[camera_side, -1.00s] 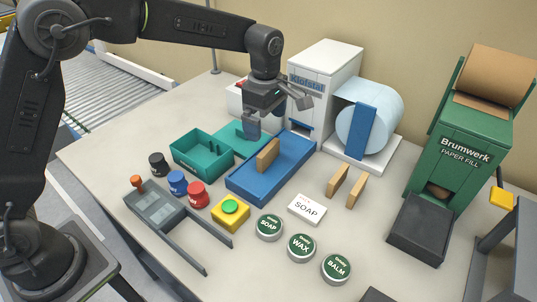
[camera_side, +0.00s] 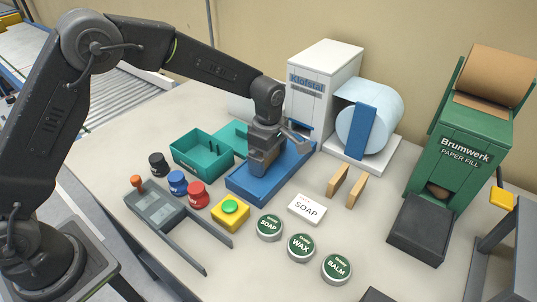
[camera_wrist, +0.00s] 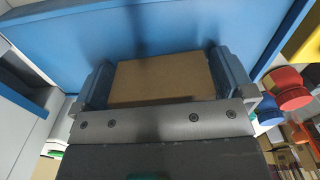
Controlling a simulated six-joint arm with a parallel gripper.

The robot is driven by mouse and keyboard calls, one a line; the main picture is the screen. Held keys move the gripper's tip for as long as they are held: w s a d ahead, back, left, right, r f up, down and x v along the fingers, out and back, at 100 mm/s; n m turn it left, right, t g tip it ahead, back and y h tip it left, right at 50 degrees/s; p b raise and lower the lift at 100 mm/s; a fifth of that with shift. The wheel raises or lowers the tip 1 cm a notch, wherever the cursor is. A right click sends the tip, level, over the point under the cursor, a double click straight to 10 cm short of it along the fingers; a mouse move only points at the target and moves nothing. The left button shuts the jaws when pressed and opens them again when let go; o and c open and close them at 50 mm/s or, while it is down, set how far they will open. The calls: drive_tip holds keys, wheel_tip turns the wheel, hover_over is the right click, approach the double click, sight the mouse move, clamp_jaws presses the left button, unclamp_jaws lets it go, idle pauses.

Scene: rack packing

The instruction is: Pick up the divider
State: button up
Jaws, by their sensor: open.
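A brown cardboard divider (camera_side: 261,168) stands in the blue tray (camera_side: 291,170). My gripper (camera_side: 266,158) is down over it and hides much of it in the side view. In the wrist view the divider (camera_wrist: 162,82) lies between the two fingers of my gripper (camera_wrist: 165,85), one at each end. The jaws are open; small gaps or contact at the ends cannot be told. Two more brown dividers, one on the left (camera_side: 338,181) and one on the right (camera_side: 357,190), stand on the table right of the tray.
A teal box (camera_side: 190,160) stands left of the tray, and a white dispenser (camera_side: 327,75) and a blue roll (camera_side: 380,110) stand behind. A yellow button box (camera_side: 231,220), a soap box (camera_side: 307,208) and several round tins (camera_side: 301,247) stand in front.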

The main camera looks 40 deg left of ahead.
drive_tip(key=c, duration=0.6)
